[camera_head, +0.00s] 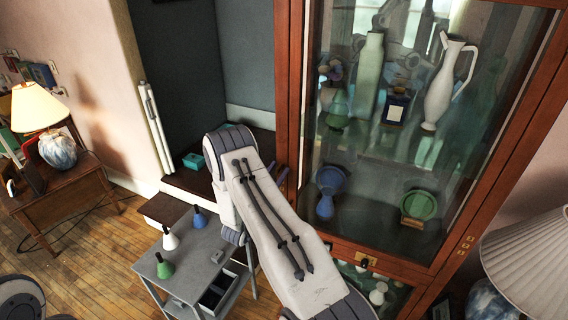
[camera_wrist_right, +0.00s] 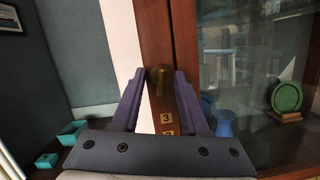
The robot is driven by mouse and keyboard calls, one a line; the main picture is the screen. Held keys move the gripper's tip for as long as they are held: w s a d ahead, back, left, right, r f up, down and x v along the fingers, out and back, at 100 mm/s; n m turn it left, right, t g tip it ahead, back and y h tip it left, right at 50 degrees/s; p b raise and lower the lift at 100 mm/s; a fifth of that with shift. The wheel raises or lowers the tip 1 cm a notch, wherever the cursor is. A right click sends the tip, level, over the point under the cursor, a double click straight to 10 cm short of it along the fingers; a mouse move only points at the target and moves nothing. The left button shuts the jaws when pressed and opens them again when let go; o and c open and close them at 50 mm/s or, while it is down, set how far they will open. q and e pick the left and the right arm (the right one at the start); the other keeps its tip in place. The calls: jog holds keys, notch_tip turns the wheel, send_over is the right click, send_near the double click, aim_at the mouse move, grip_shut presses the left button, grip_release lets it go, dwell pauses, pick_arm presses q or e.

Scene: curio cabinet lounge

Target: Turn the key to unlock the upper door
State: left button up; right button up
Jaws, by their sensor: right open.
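The upper door (camera_head: 295,90) of the cabinet is a tall glass pane in a reddish-brown wooden frame, and it looks shut. Its left edge also shows in the right wrist view (camera_wrist_right: 186,40). A small brass piece, seemingly the key at its lock (camera_wrist_right: 157,76), is on the wooden upright and is blurred in shadow. My right gripper (camera_wrist_right: 159,84) is open, with its two purple-grey fingers on either side of the brass piece. I cannot tell whether they touch it. My left gripper is out of view.
Behind the glass stand a white pitcher (camera_head: 446,85), a pale green bottle (camera_head: 369,75) and dishes. A brass lock (camera_head: 366,262) sits below the door. A grey trolley (camera_head: 190,265) with small flasks is left of my arm. A lamp (camera_head: 528,262) stands close at right.

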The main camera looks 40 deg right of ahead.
jog(key=shift+s+d, duration=0.1)
jog(key=shift+s, duration=0.05)
jog(key=b+v, duration=0.5)
jog(key=v, duration=0.5)
jog(key=shift+a+b, duration=0.3)
